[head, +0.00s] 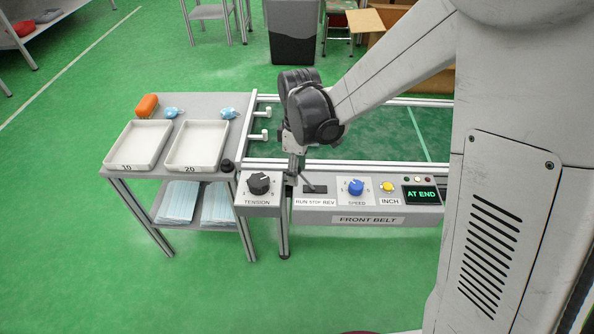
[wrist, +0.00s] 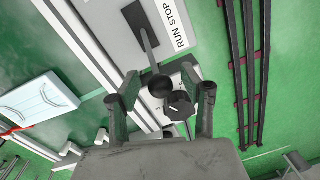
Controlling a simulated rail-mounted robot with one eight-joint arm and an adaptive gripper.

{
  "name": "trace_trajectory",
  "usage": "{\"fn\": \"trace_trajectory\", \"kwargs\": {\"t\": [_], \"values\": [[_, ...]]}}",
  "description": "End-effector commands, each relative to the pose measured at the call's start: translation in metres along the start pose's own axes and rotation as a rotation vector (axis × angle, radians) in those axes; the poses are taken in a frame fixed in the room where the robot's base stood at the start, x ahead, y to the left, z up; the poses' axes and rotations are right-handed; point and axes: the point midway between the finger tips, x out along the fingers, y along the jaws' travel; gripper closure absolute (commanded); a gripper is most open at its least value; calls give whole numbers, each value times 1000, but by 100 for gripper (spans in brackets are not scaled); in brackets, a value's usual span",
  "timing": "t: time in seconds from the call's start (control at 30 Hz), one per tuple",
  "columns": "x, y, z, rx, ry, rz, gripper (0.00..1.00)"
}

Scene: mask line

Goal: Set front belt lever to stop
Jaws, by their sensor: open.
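My gripper (wrist: 161,98) is open, with one finger on either side of the knob in that view; touch cannot be told. In the head view my gripper (head: 294,167) is over the panel's left part, and its fingertips are hard to make out.
The tension knob (head: 258,183) is close to the lever's left. A blue speed knob (head: 355,186), a yellow inch button (head: 387,186) and a display reading AT END (head: 421,195) are to the right. A side table holds two white trays (head: 197,146).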

Motion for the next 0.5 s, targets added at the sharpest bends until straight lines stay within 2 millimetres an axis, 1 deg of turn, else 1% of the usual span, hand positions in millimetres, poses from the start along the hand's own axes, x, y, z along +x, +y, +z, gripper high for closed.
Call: {"fn": "trace_trajectory", "kwargs": {"t": [0.2,0.23,0.5], "values": [[0,0,0,0,0,0,58],[0,0,0,0,0,0,59],[0,0,0,0,0,0,95]]}}
